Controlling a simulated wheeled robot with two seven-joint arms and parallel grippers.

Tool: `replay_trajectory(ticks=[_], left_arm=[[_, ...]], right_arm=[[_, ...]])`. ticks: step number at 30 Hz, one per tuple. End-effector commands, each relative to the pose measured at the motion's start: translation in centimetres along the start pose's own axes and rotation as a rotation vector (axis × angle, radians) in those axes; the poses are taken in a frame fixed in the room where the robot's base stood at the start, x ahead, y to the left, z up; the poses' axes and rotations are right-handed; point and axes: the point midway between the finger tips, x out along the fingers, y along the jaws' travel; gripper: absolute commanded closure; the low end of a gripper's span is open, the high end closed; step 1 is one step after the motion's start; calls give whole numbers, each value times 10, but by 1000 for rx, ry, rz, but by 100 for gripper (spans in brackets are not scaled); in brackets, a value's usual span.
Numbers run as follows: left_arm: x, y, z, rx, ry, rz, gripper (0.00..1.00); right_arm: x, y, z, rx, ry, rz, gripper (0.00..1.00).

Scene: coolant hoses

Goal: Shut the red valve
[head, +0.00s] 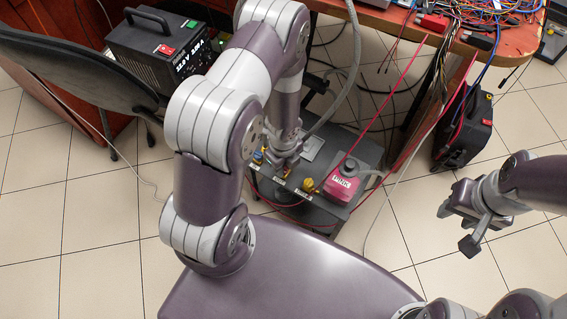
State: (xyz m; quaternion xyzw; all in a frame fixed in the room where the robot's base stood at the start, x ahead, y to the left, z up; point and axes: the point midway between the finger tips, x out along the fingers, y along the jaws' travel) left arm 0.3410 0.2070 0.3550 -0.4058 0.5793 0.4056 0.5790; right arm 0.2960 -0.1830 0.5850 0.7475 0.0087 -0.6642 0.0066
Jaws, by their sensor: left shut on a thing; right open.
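My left gripper (287,162) reaches down over the dark low cart (327,219) and is shut on a small fitting there. A small reddish-orange bit, which looks like the red valve (287,174), shows just under its fingertips; the fingers hide most of it, so its handle angle cannot be told. A yellow fitting (309,185) sits to the right of it, and another yellow fitting (257,157) to the left. Small pale labels lie at the cart's front edge. My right gripper (463,226) is open and empty over the tiled floor at the right.
A black box (160,47) with switches and a black chair (75,68) are at upper left. A cable-strewn table (400,22) is at the top. Floor at right is mostly clear.

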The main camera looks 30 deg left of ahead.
Motion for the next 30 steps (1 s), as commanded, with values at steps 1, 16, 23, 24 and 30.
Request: replay_trajectory(ticks=[1, 16, 23, 24, 30], left_arm=[[0, 0, 0, 6, 0, -1, 100], [0, 0, 0, 9, 0, -1, 47], [0, -2, 0, 10, -1, -7, 47], [0, -3, 0, 10, -1, -8, 47], [-2, -4, 0, 11, -2, -11, 47]], right_arm=[[0, 0, 0, 0, 0, 0, 57], [0, 0, 0, 0, 0, 0, 57], [0, 0, 0, 0, 0, 0, 57], [0, 0, 0, 0, 0, 0, 57], [-2, 0, 0, 0, 0, 0, 57]])
